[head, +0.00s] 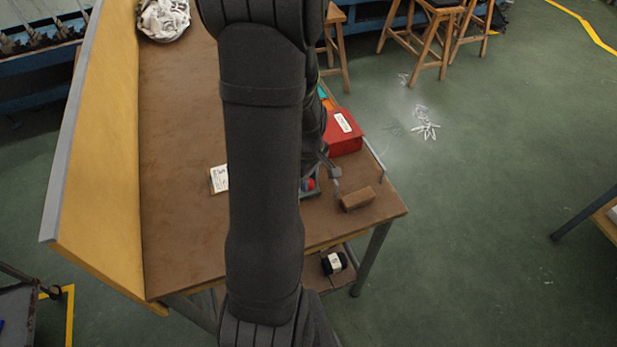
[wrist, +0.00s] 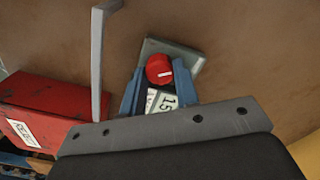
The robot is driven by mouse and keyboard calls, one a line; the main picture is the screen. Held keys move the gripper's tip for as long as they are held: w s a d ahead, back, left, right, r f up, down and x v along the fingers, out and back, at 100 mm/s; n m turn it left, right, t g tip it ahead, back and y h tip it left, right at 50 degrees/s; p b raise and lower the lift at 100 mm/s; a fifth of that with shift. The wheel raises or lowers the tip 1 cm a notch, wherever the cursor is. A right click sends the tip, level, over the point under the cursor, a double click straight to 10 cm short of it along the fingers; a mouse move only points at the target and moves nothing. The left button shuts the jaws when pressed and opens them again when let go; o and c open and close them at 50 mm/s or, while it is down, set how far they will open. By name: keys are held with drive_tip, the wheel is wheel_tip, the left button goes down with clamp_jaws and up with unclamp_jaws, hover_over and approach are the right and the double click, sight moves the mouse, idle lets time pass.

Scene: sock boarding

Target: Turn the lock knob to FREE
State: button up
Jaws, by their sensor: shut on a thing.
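The lock knob (wrist: 159,69) is a round red knob with a short white mark, on a grey plate (wrist: 184,52). The mark lies nearly level in the wrist view. My gripper (wrist: 160,78) has its blue fingers on either side of the knob and is shut on it. A pale label with dark digits, partly reading "15", shows between the fingers below the knob. I cannot see the word FREE. In the head view the red knob (head: 309,184) shows just right of my arm, which hides most of the fixture and the gripper.
A red box (head: 343,136) with a white label stands behind the knob; it is at left in the wrist view (wrist: 50,120). A grey bent bar (wrist: 101,62) rises near the fingers. A brown block (head: 357,198) and a white card (head: 219,179) lie on the brown table (head: 180,220).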

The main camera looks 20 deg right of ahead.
drive_tip(key=shift+n, duration=1)
drive_tip(key=o, duration=1)
drive_tip(key=shift+c, duration=0.2)
drive_tip(key=shift+w, duration=0.1)
